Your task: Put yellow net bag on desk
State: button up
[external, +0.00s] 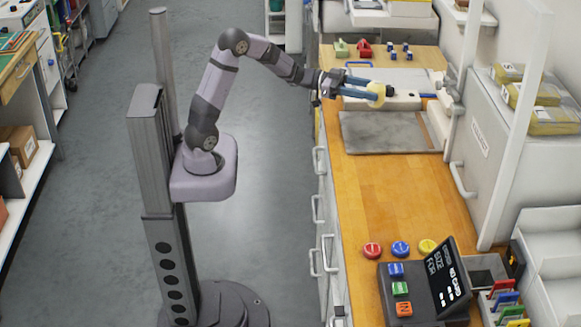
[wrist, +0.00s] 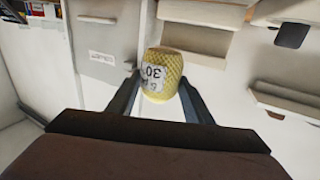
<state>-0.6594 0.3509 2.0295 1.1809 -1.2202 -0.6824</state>
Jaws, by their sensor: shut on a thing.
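The yellow net bag (wrist: 162,66) is a small rounded bundle with a white printed label. In the wrist view it sits between the two fingers of my gripper (wrist: 160,100), which is shut on it. In the external view the yellow bag (external: 377,94) is at the tip of my gripper (external: 384,91), held in the air above the far part of the desk. The wooden desk (external: 395,205) runs along the right side. The exact height of the bag above the desk is hard to tell.
A grey mat (external: 385,133) lies on the desk below my gripper. Red, blue and yellow buttons (external: 401,249) and a dark card terminal (external: 447,280) stand at the near end. A white cabinet (external: 500,140) borders the right. The middle desk surface is clear.

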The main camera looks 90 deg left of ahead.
jog(key=shift+f, duration=4.95)
jog(key=shift+f, duration=0.2)
jog(key=o, duration=1.1)
jog(key=shift+r, duration=0.15)
jog(key=shift+s+a, duration=0.1)
jog(key=shift+s, duration=0.05)
jog(key=b+v, duration=0.1)
jog(key=v, duration=0.9)
jog(key=shift+s+a, duration=0.1)
jog(key=shift+o, duration=0.4)
jog(key=shift+s+a+b, duration=0.2)
jog(key=shift+s+b, duration=0.1)
jog(key=shift+s, duration=0.4)
